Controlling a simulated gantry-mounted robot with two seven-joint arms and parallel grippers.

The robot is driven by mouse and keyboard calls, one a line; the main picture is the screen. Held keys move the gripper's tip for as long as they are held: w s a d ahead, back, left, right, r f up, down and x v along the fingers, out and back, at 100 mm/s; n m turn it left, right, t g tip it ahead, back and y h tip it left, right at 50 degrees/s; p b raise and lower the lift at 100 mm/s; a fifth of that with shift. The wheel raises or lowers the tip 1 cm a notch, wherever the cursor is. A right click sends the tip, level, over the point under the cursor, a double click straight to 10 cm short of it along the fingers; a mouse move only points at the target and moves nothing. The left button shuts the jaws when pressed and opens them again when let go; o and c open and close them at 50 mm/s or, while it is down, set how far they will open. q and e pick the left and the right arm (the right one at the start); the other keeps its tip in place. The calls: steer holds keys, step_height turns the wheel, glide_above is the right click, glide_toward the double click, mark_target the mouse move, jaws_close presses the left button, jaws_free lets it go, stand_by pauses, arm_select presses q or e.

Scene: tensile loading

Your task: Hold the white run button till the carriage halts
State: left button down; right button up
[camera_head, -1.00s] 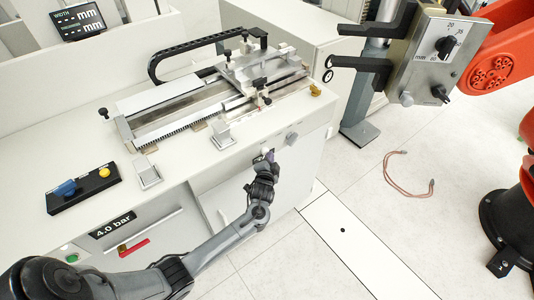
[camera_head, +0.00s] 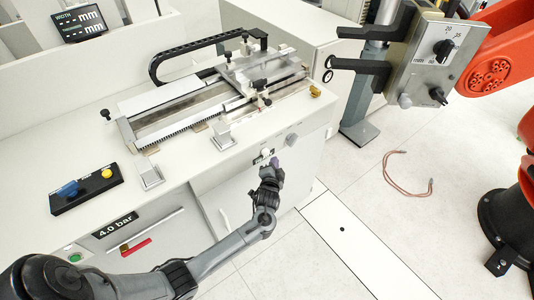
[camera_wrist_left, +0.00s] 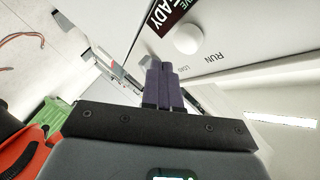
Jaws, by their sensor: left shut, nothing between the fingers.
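The white run button (camera_head: 266,152) is on the front face of the bench. In the left wrist view it is a round white knob (camera_wrist_left: 187,38) beside the word RUN. My left gripper (camera_head: 274,161) is shut and empty, just beside the button. In the left wrist view its dark fingertips (camera_wrist_left: 160,66) appear below and left of the knob, with a gap in the picture; the knob is fully visible. The carriage (camera_head: 262,70) sits at the right part of the rail bed (camera_head: 185,108) on the bench. My right gripper is not in view.
A grey knob (camera_head: 292,139) is right of the run button. A black box (camera_head: 85,190) with blue and yellow controls lies on the bench at left. A grey panel with black prongs (camera_head: 425,60) and an orange arm (camera_head: 490,75) stand at right.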

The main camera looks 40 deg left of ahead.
arm_select(q)
steer(key=d, duration=0.2)
steer(key=d+p, duration=0.1)
steer(key=shift+s+d, duration=0.35)
steer(key=s+d+f+g+h, duration=0.1)
steer(key=s+d+f+h, duration=0.1)
steer(key=s+f, duration=0.5)
steer(key=s+d+f+g+h, duration=0.1)
steer(key=s+f, duration=0.1)
steer(key=s, duration=0.8)
steer(key=s+d+r+g+h, duration=0.3)
steer(key=s+d+r+h, duration=0.25)
steer(key=s+d, duration=0.25)
steer(key=s+d+r+n+g, duration=0.2)
steer(key=s+d+r+g, duration=0.2)
steer(key=s+r, duration=0.4)
step_height(320, 180, up, 27)
steer(key=p, duration=2.6)
steer(key=shift+f+n, duration=0.15)
steer(key=shift+n, duration=0.15)
